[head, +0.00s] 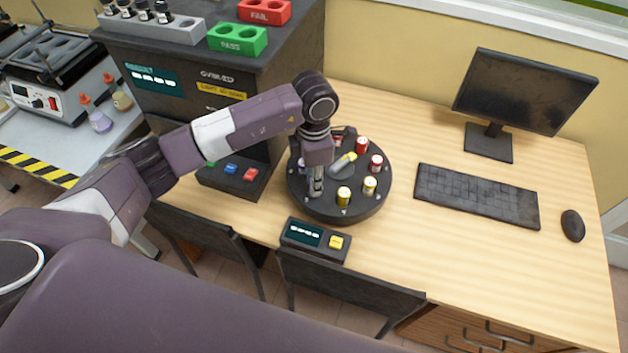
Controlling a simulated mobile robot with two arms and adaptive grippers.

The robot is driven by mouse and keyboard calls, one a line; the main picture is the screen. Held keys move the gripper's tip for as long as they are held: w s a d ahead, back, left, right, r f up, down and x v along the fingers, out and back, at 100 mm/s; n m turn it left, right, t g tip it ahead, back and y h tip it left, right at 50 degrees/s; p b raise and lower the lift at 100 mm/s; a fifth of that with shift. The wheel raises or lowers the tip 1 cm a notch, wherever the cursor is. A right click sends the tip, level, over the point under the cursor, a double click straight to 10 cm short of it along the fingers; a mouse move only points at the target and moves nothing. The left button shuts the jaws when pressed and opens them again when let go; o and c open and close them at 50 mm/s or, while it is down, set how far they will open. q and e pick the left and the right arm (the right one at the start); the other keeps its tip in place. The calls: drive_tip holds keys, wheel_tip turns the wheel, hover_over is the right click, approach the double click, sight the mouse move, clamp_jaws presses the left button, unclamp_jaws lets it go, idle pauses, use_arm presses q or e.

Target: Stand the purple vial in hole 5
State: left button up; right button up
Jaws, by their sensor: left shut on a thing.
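The round black carousel (330,212) stands on the wooden desk and holds several capped vials around its rim. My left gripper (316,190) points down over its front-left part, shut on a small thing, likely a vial. The fingers hide most of it and I cannot tell its colour. A small purple patch (301,164) shows just left of the gripper; I cannot tell whether it is the purple vial. Red-capped vials (361,145) stand at the back right and yellow-capped vials (343,196) at the front right. Hole numbers are unreadable. My right gripper is out of view.
A small console with a yellow button (336,242) sits in front of the carousel. A dark machine (225,110) with green PASS and red FAIL racks on top rises behind left. A keyboard (477,195), monitor (525,90) and mouse (573,225) lie to the right. Chairs stand in front.

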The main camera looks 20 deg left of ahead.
use_arm(q)
drive_tip(key=shift+f, duration=0.65)
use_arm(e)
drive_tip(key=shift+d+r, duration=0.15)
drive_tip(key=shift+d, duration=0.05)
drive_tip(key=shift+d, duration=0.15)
use_arm(q)
drive_tip(key=shift+f, duration=0.1)
drive_tip(key=o, duration=1)
drive_tip(key=shift+c, duration=0.2)
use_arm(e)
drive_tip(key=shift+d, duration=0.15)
